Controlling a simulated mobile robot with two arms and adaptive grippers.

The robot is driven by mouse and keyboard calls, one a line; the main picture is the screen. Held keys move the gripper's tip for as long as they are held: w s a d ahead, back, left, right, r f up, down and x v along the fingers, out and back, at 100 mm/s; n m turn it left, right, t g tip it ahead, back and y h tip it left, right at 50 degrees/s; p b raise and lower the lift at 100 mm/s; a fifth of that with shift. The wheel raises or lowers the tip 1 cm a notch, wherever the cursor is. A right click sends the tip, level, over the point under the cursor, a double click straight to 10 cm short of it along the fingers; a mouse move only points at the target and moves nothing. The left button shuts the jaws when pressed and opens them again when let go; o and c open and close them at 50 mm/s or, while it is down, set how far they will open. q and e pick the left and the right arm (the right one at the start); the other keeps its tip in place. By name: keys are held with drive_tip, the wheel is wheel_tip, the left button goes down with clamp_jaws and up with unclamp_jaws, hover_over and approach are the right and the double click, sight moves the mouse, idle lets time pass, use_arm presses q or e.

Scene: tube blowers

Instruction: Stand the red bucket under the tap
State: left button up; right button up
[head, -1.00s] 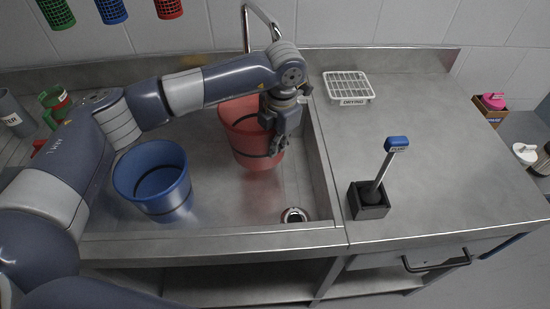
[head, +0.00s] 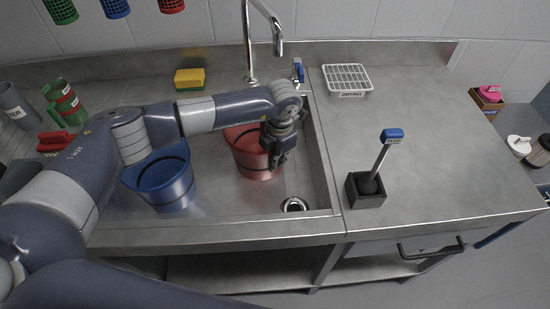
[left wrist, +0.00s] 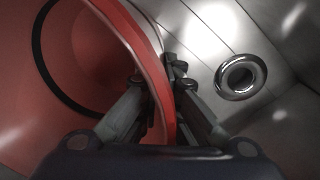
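The red bucket (head: 246,153) is in the right part of the sink, upright or nearly so. My left gripper (head: 277,160) is at its right side. In the left wrist view, the red bucket's rim (left wrist: 157,75) runs between the fingers of my left gripper (left wrist: 158,80), one inside and one outside; they look closed on the wall. The tap (head: 248,45) rises behind the bucket, its spout curving forward above. I cannot tell whether the spout is straight over the bucket. My forearm and gripper hide part of the rim. My right gripper is out of view.
A blue bucket (head: 165,187) stands left in the sink. The drain (head: 294,204) is bare at right front. A yellow sponge (head: 189,79) lies behind. On the right counter are a drying rack (head: 347,78) and a blue-handled tool in a dark holder (head: 366,190).

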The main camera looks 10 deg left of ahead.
use_arm(q)
drive_tip(key=shift+o, duration=1.3)
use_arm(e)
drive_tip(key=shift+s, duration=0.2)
use_arm(q)
drive_tip(key=shift+r, duration=0.1)
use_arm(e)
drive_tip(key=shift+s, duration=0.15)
use_arm(q)
drive_tip(key=shift+r, duration=0.3)
wheel_tip(320, 180, up, 11)
drive_tip(key=d+b, duration=0.1)
drive_tip(key=shift+s+b, duration=0.3)
drive_tip(key=shift+s, duration=0.1)
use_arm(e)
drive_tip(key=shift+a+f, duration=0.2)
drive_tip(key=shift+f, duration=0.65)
use_arm(q)
drive_tip(key=shift+r, duration=0.2)
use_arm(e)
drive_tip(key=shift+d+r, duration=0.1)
